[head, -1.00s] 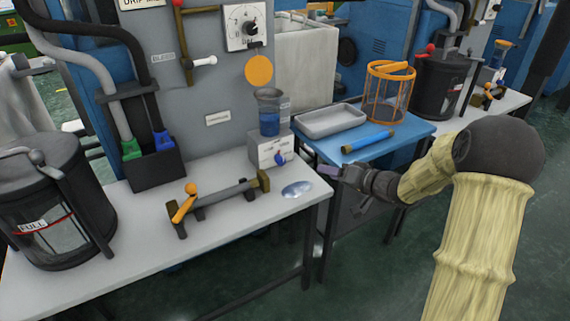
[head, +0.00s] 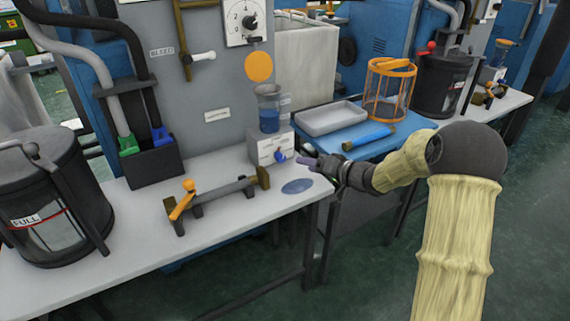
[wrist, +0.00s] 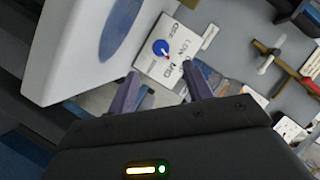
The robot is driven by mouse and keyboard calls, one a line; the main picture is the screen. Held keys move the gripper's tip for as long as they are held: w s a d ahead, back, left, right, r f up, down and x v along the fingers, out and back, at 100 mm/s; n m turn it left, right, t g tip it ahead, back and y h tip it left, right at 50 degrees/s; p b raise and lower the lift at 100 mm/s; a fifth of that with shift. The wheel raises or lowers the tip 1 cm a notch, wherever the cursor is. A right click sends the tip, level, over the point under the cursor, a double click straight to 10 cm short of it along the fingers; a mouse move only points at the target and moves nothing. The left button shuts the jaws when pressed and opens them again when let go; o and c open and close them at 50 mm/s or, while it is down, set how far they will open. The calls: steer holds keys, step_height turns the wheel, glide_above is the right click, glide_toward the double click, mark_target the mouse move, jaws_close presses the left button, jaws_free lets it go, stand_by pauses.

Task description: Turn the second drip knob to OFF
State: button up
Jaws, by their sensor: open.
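A blue drip knob (head: 280,157) sits on the front of a white box (head: 268,150) under a beaker of blue liquid (head: 268,108). The knob also shows in the wrist view (wrist: 160,47), with a red pointer beside small printed labels I cannot read surely. My gripper (head: 303,162) is just right of the knob in the head view. In the wrist view its two fingers (wrist: 160,88) are apart, with the knob beyond the gap and nothing between them. Another drip stand (head: 500,55) with an orange top is far right; its knob is not clear.
A blue puddle-like patch (head: 297,187) lies on the bench (head: 225,240) below the knob. A clamp-like bar with an orange handle (head: 181,206) is to the left. A grey tray (head: 332,118), blue cylinder (head: 367,138) and orange cage (head: 389,90) stand behind my arm.

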mark_target(283, 159)
steer(key=b+x, duration=0.2)
steer(key=x, duration=0.7)
steer(key=shift+f+b, duration=0.15)
steer(key=shift+b, duration=0.2)
steer(key=shift+w+a, duration=0.3)
steer(key=shift+a, duration=0.15)
steer(key=c, duration=1)
